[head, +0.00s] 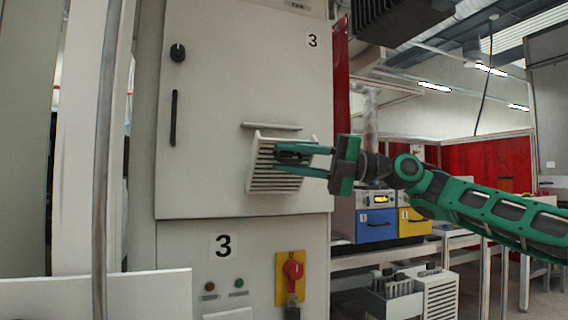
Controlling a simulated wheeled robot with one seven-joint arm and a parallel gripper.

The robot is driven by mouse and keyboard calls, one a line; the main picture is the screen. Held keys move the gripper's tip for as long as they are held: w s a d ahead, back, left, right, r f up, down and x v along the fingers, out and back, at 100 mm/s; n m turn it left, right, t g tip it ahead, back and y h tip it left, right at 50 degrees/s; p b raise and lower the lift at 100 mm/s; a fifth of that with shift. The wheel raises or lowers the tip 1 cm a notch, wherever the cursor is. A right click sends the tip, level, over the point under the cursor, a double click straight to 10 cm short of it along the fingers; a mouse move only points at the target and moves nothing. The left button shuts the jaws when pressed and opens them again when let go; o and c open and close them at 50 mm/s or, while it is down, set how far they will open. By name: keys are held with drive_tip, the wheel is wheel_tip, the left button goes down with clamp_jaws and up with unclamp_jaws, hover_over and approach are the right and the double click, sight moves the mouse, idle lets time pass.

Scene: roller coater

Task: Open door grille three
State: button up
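Door grille three is the pale slatted grille (262,182) low on the right of the grey cabinet door (215,95), which bears a "3" label (313,41). The grille stands out from the door face at an angle. A thin pale ledge (272,126) runs just above it. My green gripper (279,159) reaches in from the right. Its two fingers are apart, one above the other, with their tips in front of the grille and hiding part of its slats. I cannot tell whether they touch it. Nothing shows between the fingers.
The door has a black knob (178,52) and a black handle (174,118) on its left. Blue (376,226) and yellow (414,222) drawers stand at the right, behind my arm.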

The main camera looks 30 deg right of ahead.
drive_tip(key=v, duration=1)
drive_tip(key=shift+d, duration=0.4)
drive_tip(key=shift+s, duration=0.15)
